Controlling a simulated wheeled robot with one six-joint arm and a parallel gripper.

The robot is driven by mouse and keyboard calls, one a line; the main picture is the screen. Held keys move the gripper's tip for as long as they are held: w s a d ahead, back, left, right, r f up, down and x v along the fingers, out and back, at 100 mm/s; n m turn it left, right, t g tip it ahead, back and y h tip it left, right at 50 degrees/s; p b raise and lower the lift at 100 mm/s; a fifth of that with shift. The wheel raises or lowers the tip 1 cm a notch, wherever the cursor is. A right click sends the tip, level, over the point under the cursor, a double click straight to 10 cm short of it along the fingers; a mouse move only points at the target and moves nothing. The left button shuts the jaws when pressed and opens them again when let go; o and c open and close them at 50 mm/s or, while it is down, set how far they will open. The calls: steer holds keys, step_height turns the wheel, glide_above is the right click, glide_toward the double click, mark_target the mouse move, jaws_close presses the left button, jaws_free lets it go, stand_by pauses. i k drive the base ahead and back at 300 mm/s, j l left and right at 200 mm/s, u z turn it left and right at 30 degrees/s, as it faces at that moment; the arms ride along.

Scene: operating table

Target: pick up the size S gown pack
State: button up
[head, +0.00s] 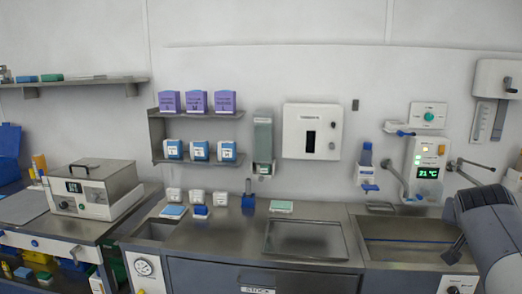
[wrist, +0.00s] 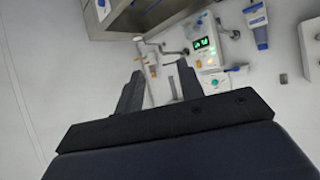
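Several packs could include the size S gown pack, but the size marks are too small to read. Three purple boxes (head: 197,102) stand in a row on the upper wall shelf. Three blue-and-white packs (head: 199,151) stand on the shelf below. Three small white packs (head: 197,197) are lined up at the back of the counter, with blue items in front of two of them. My gripper (wrist: 160,72) shows in the wrist view with its two dark fingers apart and nothing between them. It is far to the right of these packs, near the wall controls.
A two-tier shelf (head: 157,129) holds the packs. A dispenser (head: 263,140) hangs right of it. A steel box (head: 93,188) stands left. The counter (head: 225,238) has bare room in front. A tap arm (head: 397,180) and temperature panel (head: 427,172) are near my arm.

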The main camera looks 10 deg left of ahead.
mark_target(198, 149)
steer(key=i+j+u, duration=0.25)
steer(key=u, duration=0.2)
steer(key=i+j+u, duration=0.25)
steer(key=u, duration=0.2)
steer(key=i+j+u, duration=0.1)
steer(key=i, duration=0.45)
steer(key=i+j+u, duration=0.1)
steer(key=i+j, duration=0.15)
steer(key=i, duration=0.35)
steer(key=i+j+u, duration=0.1)
steer(key=i, duration=0.45)
